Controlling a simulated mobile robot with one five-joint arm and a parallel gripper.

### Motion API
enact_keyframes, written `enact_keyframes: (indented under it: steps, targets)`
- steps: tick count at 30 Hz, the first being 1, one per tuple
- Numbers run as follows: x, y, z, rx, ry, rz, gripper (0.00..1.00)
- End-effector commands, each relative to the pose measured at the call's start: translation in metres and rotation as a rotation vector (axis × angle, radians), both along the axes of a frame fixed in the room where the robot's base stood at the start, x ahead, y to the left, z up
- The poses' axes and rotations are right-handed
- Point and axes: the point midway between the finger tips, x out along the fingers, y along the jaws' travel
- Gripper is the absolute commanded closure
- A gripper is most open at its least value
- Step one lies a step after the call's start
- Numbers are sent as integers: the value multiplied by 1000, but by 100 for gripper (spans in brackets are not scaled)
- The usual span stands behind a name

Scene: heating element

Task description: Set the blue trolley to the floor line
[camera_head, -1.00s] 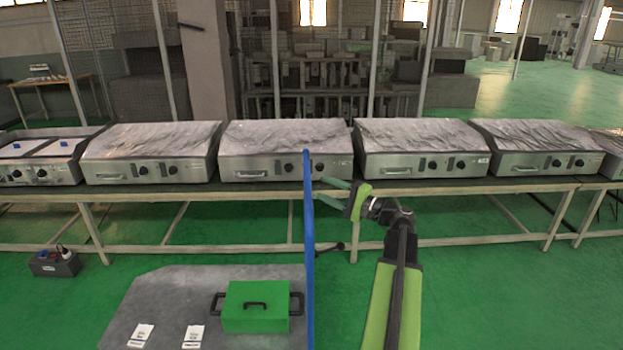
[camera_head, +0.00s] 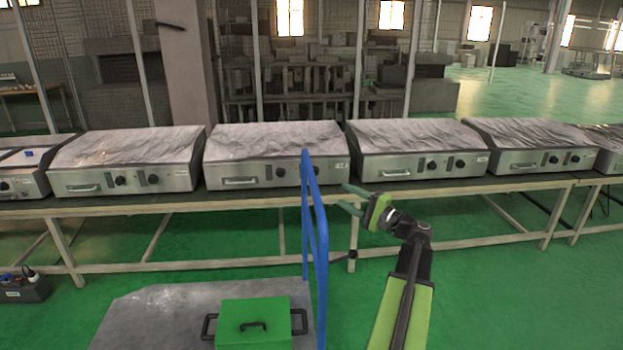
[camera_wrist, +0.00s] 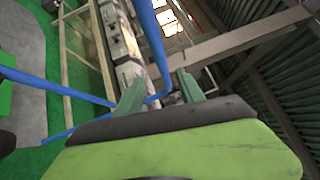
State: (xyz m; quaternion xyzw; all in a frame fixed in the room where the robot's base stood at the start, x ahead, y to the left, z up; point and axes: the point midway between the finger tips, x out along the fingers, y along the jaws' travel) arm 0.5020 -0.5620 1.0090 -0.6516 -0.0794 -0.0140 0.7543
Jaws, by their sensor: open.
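The blue trolley shows as a blue tube handle (camera_head: 322,262) rising at the right end of a grey platform (camera_head: 140,310). The platform's near part is cut off by the bottom of the head view. My gripper (camera_head: 347,198) is open and empty, just right of the handle's upper part, with its fingers pointing left. In the wrist view the blue handle (camera_wrist: 150,40) passes close beyond the open fingers (camera_wrist: 160,92). I cannot tell if the fingers touch it. A floor line cannot be made out.
A green case (camera_head: 255,325) with black handles stands on the platform. Behind is a long workbench (camera_head: 230,203) with several steel griddles (camera_head: 275,165) on it. A dark box (camera_head: 25,288) lies on the floor at left. Green floor (camera_head: 500,300) is clear at right.

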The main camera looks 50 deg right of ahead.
Motion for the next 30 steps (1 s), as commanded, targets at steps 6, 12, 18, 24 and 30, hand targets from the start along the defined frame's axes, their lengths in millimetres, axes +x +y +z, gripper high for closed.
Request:
enact_keyframes:
  steps: [6,12,18,24,30]
  targets:
    - [55,2,10,-1,0,1,54]
    - [103,5,16,-1,0,-1,54]
    - [136,8,20,-1,0,-2,54]
    - [145,9,21,0,1,-5,54]
    - [144,9,20,0,1,-5,54]
